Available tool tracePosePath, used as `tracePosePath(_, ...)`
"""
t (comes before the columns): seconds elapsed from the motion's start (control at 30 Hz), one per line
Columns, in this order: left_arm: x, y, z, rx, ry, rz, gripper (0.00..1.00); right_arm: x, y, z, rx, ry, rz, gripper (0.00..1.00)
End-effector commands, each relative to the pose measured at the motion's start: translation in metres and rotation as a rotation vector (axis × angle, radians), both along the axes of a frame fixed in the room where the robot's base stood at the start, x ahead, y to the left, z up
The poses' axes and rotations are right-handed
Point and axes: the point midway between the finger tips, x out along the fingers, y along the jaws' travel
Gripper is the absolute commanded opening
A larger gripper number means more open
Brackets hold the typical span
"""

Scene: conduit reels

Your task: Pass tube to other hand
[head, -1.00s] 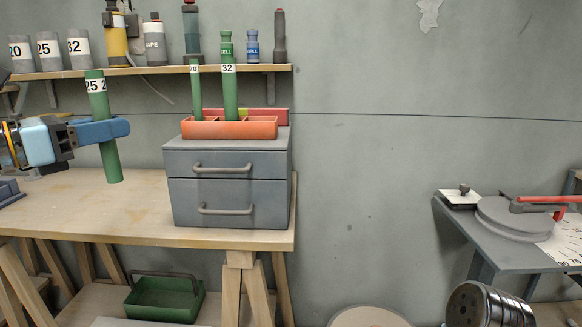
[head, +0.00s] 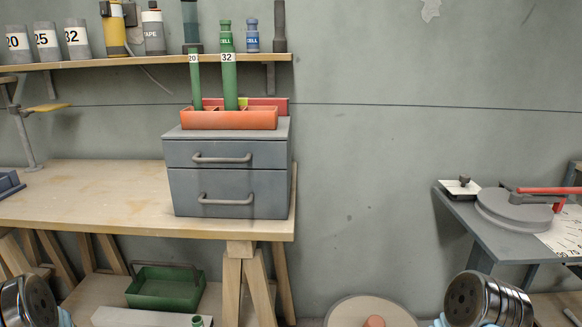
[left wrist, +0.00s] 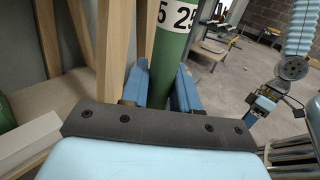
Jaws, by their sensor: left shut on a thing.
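My left gripper (left wrist: 163,82) is shut on a green tube (left wrist: 172,45) with a white band marked 25, seen in the left wrist view. The tube passes between the two blue fingers; its lower part is hidden by the gripper. In the head view a short green tube end (head: 198,321) shows at the bottom edge. My right arm (head: 482,298) enters at the lower right of the head view, its gripper out of frame. In the left wrist view, what looks like my right gripper (left wrist: 262,104) is small, apart from the tube, its jaws unclear.
Green tubes marked 20 (head: 195,82) and 32 (head: 229,80) stand in an orange tray (head: 262,121) on a grey drawer cabinet (head: 228,184). The workbench (head: 90,195) is mostly clear. A green carrier (head: 166,291) sits below. A bender table (head: 480,236) stands right.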

Motion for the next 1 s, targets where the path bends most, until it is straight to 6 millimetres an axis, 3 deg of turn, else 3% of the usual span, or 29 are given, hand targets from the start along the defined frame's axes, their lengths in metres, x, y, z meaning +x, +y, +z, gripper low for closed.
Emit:
tracePosePath(0.03, 0.001, -0.002, -0.017, -0.003, 0.006, -0.006, 0.00, 0.000, 0.000, 0.000, 0.000, 0.000, 0.000, 0.43)
tracePosePath(0.1, 0.001, -0.003, -0.029, -0.005, 0.003, -0.009, 0.00, 0.000, 0.000, 0.000, 0.000, 0.000, 0.000, 0.43)
tracePosePath(0.63, 0.004, -0.011, -0.022, 0.002, -0.004, -0.039, 0.00, 0.000, 0.000, 0.000, 0.000, 0.000, 0.000, 0.43)
tracePosePath(0.77, 0.009, -0.034, -0.012, 0.002, -0.006, -0.129, 0.00, 0.000, 0.000, 0.000, 0.000, 0.000, 0.000, 0.43)
tracePosePath(1.0, 0.026, -0.104, 0.016, 0.001, -0.007, -0.405, 0.00, 0.000, 0.000, 0.000, 0.000, 0.000, 0.000, 0.43)
